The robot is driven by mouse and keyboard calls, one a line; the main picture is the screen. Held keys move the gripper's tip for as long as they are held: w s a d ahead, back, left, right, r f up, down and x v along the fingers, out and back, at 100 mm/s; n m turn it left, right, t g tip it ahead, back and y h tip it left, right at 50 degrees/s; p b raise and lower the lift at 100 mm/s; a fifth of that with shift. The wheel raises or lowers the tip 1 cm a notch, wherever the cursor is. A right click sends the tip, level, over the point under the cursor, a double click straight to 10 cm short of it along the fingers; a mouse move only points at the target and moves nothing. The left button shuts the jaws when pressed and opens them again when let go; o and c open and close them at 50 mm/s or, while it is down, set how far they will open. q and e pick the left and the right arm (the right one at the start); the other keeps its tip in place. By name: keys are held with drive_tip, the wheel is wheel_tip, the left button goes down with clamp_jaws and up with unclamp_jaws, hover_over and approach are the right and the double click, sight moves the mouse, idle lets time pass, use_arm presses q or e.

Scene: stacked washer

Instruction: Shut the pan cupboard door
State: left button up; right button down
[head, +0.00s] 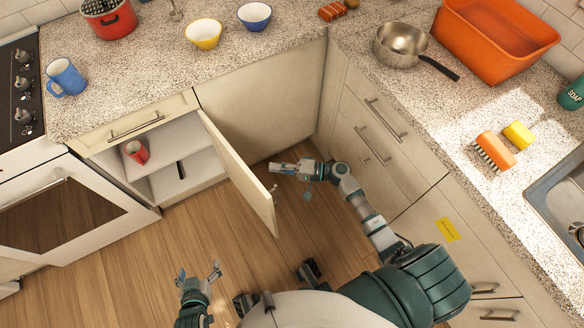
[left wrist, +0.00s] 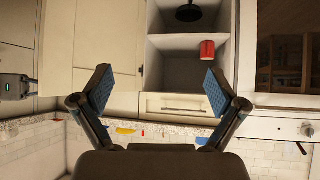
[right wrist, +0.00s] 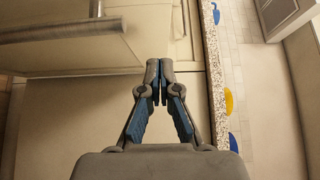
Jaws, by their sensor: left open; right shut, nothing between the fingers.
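The cupboard door (head: 238,172) stands open, swung out from its hinge side at the right of the cupboard (head: 150,185). Its handle (head: 272,188) is on the right-hand, outer face. The door also shows in the left wrist view (left wrist: 95,45). Inside the cupboard are a red mug (head: 137,151) and a dark object, probably a pan (left wrist: 188,12). My right gripper (head: 272,167) is shut and empty, to the right of the door on its outer side, seemingly apart from it. My left gripper (head: 199,272) is open and empty, in front of the cupboard, left of the door's free edge.
Drawers with bar handles (head: 385,118) stand right of my right gripper, and a blank corner panel (head: 265,95) is behind it. An oven (head: 70,210) is left of the cupboard. The floor (head: 130,260) before the cupboard is clear. A drawer front (head: 137,124) sits above the cupboard.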

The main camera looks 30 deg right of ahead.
sight(248, 180)
drive_tip(key=a, duration=0.4)
drive_tip(key=shift+s+a, duration=0.2)
drive_tip(key=shift+a, duration=0.2)
